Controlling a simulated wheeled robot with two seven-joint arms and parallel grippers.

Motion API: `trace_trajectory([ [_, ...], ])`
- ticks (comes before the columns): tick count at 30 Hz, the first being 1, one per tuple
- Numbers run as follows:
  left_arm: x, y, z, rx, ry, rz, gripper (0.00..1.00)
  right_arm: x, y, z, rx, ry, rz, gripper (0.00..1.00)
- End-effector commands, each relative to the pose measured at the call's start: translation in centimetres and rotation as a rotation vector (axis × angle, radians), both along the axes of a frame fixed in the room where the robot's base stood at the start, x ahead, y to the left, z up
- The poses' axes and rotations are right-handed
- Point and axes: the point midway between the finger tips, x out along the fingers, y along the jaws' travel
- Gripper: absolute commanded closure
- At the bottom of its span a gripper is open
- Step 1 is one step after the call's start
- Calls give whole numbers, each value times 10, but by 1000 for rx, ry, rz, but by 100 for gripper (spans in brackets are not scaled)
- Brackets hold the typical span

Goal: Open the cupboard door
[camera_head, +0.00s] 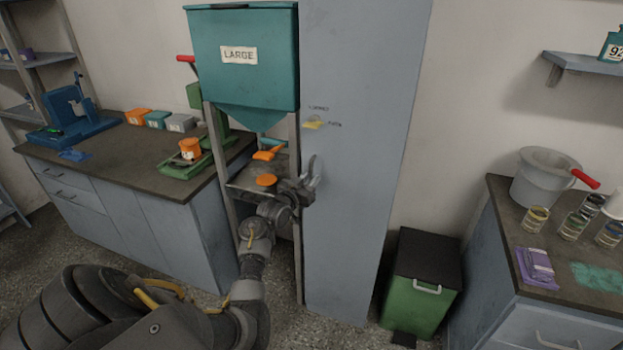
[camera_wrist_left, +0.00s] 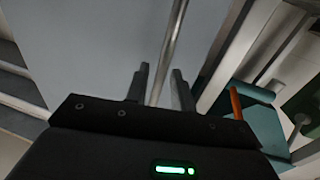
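The tall blue-grey cupboard (camera_head: 365,90) stands in the middle of the head view, its door shut as far as I can see. A small yellow piece (camera_head: 313,125) with tiny, unreadable labels sits on its front. My left gripper (camera_head: 313,179) is close to the cupboard's front near its left edge. In the left wrist view, a long metal bar handle (camera_wrist_left: 172,48) runs along the cupboard door (camera_wrist_left: 100,45). The two fingers of the left gripper (camera_wrist_left: 160,84) are apart, one on each side of the bar, with gaps visible. My right gripper is not in view.
A teal hopper marked LARGE (camera_head: 240,75) on a metal frame stands directly left of the cupboard. A dark-topped bench (camera_head: 110,160) is farther left. A green bin (camera_head: 420,300) stands on the floor right of the cupboard, before another bench (camera_head: 500,215).

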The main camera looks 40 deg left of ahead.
Motion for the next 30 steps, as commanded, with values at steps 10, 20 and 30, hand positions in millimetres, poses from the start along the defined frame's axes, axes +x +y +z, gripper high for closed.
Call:
trace_trajectory([
  [10, 8, 1, 0, 1, 0, 0, 76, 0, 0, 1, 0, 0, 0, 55],
  [20, 8, 1, 0, 0, 0, 0, 100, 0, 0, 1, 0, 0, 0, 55],
  [30, 6, -3, 1, -1, 0, 11, 100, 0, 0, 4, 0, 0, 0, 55],
])
